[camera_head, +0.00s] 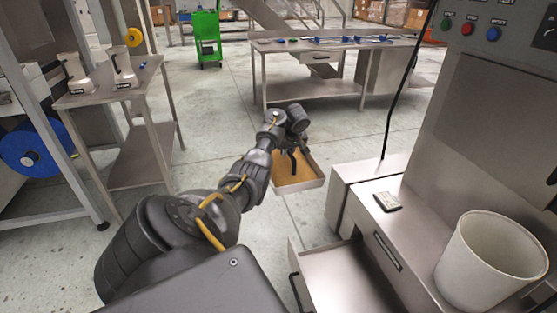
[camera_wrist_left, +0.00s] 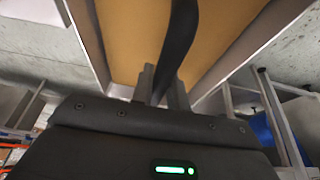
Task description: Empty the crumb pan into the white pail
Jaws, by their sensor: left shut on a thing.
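The crumb pan (camera_head: 312,183) is a shallow metal tray with a tan layer inside, held above the floor in the middle of the head view. My left gripper (camera_head: 292,152) is shut on its dark handle. In the left wrist view the two fingers (camera_wrist_left: 162,88) close around the dark curved handle (camera_wrist_left: 179,40), with the pan's tan inside (camera_wrist_left: 130,45) behind it. The white pail (camera_head: 490,262) stands upright on the metal machine ledge at the lower right, well apart from the pan. My right gripper is out of view.
An open drawer (camera_head: 345,278) juts out left of the pail. A small dark device (camera_head: 387,201) lies on the ledge. A control cabinet (camera_head: 490,110) rises behind the pail. A steel bench (camera_head: 330,45) stands at the back, and a side table (camera_head: 110,88) at left. Bare floor lies between.

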